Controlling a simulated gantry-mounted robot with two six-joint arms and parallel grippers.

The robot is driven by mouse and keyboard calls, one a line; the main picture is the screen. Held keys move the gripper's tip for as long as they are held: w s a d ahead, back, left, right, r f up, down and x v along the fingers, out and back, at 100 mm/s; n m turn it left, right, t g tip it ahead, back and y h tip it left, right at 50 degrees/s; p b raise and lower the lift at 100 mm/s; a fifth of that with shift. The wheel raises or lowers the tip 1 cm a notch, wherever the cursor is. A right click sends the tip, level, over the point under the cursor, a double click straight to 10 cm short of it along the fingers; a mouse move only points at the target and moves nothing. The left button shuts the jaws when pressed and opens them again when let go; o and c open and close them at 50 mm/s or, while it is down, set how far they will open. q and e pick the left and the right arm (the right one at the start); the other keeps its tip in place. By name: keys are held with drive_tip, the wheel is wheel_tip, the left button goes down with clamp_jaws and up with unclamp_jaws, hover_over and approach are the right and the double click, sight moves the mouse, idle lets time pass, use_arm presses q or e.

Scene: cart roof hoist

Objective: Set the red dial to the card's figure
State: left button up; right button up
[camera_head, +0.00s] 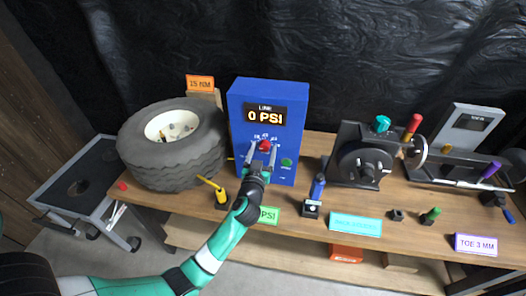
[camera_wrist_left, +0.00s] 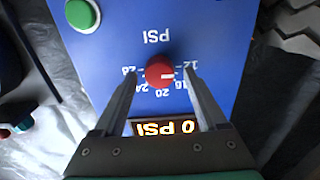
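The red dial (camera_head: 265,146) is on the front of a blue box (camera_head: 240,125) whose display (camera_head: 265,115) reads 0 PSI. In the left wrist view the dial (camera_wrist_left: 160,71) appears upside down, with its white mark toward the 12 and 16 end of its scale. My left gripper (camera_head: 263,160) is open. Its fingers (camera_wrist_left: 159,75) lie on either side of the dial with gaps visible; whether they reach its depth I cannot tell. A green card (camera_head: 269,215) ending in PSI stands on the bench front, its figure hidden by my left arm. My right gripper is out of view.
A green button (camera_head: 287,162) is beside the dial on the box. A tyre (camera_head: 170,150) lies left. A yellow-handled tool (camera_head: 215,190) and a blue-handled tool (camera_head: 316,190) stand near the front. A black machine (camera_head: 360,155) stands right.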

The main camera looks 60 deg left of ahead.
use_arm(q)
clamp_jaws()
